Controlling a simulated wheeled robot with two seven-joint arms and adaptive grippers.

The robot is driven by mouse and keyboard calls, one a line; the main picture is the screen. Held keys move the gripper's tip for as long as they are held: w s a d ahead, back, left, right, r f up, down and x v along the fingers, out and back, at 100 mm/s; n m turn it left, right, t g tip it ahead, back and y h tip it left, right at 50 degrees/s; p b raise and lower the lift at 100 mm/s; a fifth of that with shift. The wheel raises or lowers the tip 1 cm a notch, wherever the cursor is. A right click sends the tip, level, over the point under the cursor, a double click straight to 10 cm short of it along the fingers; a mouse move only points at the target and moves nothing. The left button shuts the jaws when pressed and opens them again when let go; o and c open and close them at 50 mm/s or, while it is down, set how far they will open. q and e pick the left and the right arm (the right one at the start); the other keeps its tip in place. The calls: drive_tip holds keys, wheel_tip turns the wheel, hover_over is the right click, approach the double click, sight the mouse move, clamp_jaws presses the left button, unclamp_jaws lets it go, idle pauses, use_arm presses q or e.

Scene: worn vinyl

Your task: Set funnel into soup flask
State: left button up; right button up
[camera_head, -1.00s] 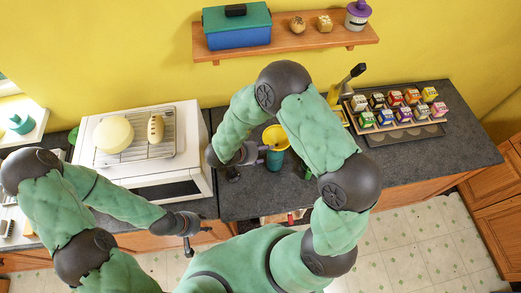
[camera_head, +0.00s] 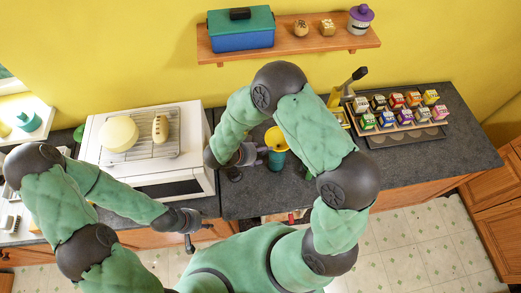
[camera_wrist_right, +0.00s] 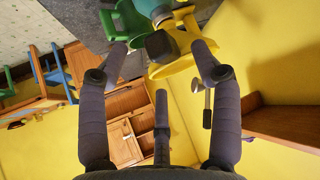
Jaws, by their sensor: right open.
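The yellow funnel (camera_head: 276,137) sits at the mouth of the teal soup flask (camera_head: 276,161), wide end up. The flask stands on the dark counter. How deep the spout goes is hidden. My right gripper (camera_head: 262,154) is beside them on the left, at about the height where funnel and flask meet. In the right wrist view its fingers (camera_wrist_right: 160,48) are spread wide, with the yellow funnel (camera_wrist_right: 172,65) just beyond the tips and part of the teal flask (camera_wrist_right: 150,7) at the top edge. My left gripper (camera_head: 188,238) hangs low in front of the counter, its fingers too small to read.
A white oven (camera_head: 205,165) with a wire rack stands left of the flask. A wooden shelf (camera_head: 290,46) carries a blue box (camera_head: 240,35). The counter's right end is clear.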

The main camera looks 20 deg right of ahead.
drive_tip(key=shift+p+v, duration=0.5)
drive_tip(key=shift+v, duration=0.7)
drive_tip(key=v, duration=1.2)
drive_tip(key=shift+f, duration=0.1)
idle(1.2)
